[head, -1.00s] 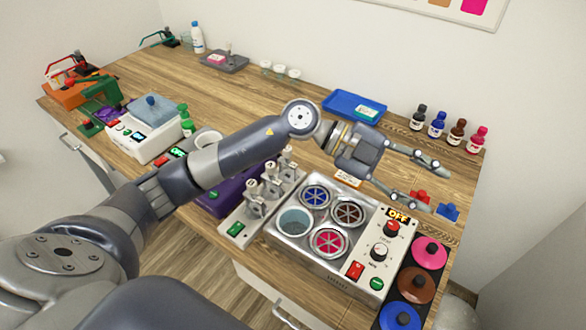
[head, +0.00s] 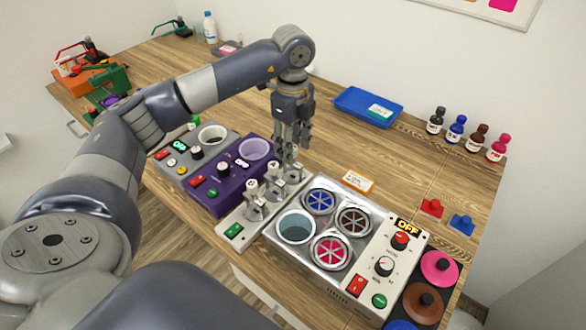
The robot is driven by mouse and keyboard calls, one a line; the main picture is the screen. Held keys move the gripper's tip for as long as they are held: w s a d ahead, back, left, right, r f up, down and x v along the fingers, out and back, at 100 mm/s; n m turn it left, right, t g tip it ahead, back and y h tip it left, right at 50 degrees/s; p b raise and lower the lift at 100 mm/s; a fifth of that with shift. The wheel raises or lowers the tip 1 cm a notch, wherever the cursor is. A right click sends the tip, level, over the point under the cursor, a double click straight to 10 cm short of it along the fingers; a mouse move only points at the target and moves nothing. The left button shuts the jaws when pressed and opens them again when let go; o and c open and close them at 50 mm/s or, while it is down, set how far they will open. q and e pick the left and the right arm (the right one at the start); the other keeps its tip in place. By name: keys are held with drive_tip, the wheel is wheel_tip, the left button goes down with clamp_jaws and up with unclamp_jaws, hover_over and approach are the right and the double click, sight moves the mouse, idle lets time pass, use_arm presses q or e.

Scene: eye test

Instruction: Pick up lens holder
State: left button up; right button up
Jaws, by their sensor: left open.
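A pale rack (head: 232,216) stands on the wooden table, with several grey metal holders in a row on it. The front holder (head: 254,208), the middle holder (head: 273,189) and the rear holder (head: 294,173) carry small white labels; these look like the lens holders. My left gripper (head: 290,150) points down over the rear end of the rack, close to the rear holder. It is open, and its fingers partly cover the rear holder; I cannot tell whether they touch it. My right gripper is not in view.
A metal dye unit (head: 277,252) with round coloured wells stands right of the rack. A purple machine (head: 212,201) and a grey machine (head: 177,162) stand left. A blue tray (head: 350,107) and small bottles (head: 456,128) are behind.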

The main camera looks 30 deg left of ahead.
use_arm(q)
wheel_tip(320, 180, down, 6)
drive_tip(key=shift+r+p, duration=0.15)
drive_tip(key=shift+p, duration=1)
drive_tip(key=shift+w+f, duration=0.1)
drive_tip(key=shift+f, duration=0.1)
clamp_jaws()
